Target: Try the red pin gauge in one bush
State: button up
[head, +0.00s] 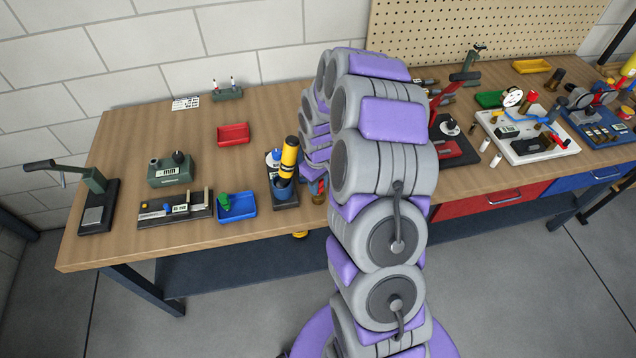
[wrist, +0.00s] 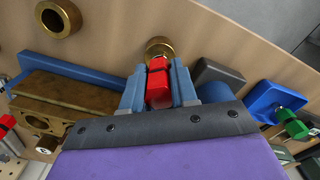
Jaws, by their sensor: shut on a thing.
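In the wrist view my gripper (wrist: 159,78) has its blue fingers shut on the red pin gauge (wrist: 158,88). A brass bush (wrist: 157,44) lies on the table just beyond the fingertips, in line with the gauge. The gauge's far end overlaps the bush's near side, and I cannot tell whether it is inside the bore, touching or only in front. A second brass bush (wrist: 58,18) sits apart at the upper left, its hole open to view. In the head view my arm hides most of this spot.
A brass-coloured block with a hole (wrist: 45,112) and a blue bar (wrist: 75,70) lie left of the fingers. A blue tray (wrist: 262,101) with a green-handled piece (wrist: 292,124) is at right. Bare wood (head: 110,170) shows at the bench's left.

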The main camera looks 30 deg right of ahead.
jog(key=shift+r, duration=0.15)
jog(key=shift+r+p, duration=1.2)
jog(key=shift+r, duration=1.7)
